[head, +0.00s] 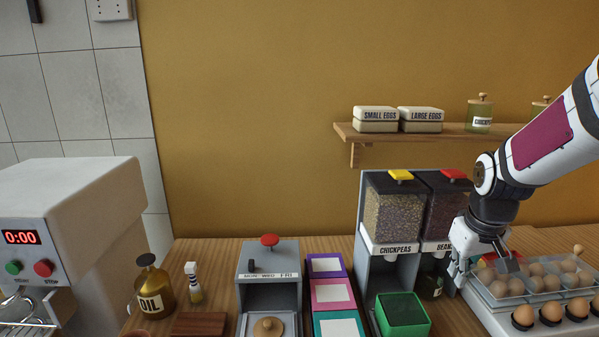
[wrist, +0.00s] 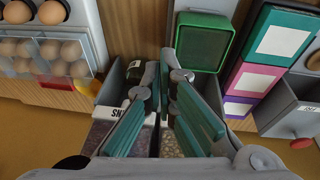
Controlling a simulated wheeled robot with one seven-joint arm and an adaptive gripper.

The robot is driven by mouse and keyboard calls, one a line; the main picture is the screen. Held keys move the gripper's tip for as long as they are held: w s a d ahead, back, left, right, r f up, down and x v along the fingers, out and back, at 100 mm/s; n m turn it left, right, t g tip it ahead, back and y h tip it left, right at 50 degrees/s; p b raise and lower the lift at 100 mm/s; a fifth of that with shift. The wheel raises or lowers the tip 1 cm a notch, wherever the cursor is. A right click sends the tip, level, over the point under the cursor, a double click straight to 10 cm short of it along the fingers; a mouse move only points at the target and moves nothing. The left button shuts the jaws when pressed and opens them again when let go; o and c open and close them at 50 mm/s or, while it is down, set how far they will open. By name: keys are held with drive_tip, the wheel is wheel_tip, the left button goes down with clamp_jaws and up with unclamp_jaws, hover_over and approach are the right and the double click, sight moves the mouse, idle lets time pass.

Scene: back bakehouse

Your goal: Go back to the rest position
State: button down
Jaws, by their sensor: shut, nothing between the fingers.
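My gripper (head: 460,272) is at the right in the head view, in front of the beans dispenser (head: 440,205) and beside the egg tray (head: 490,305). It points downward and holds nothing. In the wrist view its teal-padded fingers (wrist: 167,72) are closed together at the tips, over the dispenser front. A small dark jar (head: 432,285) stands under the beans dispenser, partly hidden by my gripper.
The chickpeas dispenser (head: 393,215) stands left of the beans one, with a green container (head: 403,318) before it. Coloured boxes (head: 333,293), a grey red-knobbed unit (head: 268,262) and an oil bottle (head: 152,290) line the counter. A shelf (head: 450,136) holds egg boxes and jars.

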drive_tip(key=s+a+r, duration=0.3)
drive_tip(key=s+a, duration=0.1)
drive_tip(key=s, duration=0.4)
drive_tip(key=s+a+r+t, duration=0.1)
drive_tip(key=s+a+r, duration=0.2)
drive_tip(key=s, duration=0.5)
drive_tip(key=s+a+r+m+y, duration=0.1)
drive_tip(key=s+a+r, duration=0.2)
drive_tip(key=s+a, duration=0.3)
drive_tip(key=shift+s+r, duration=0.25)
drive_tip(key=shift+s, duration=0.85)
drive_tip(key=shift+r, duration=0.1)
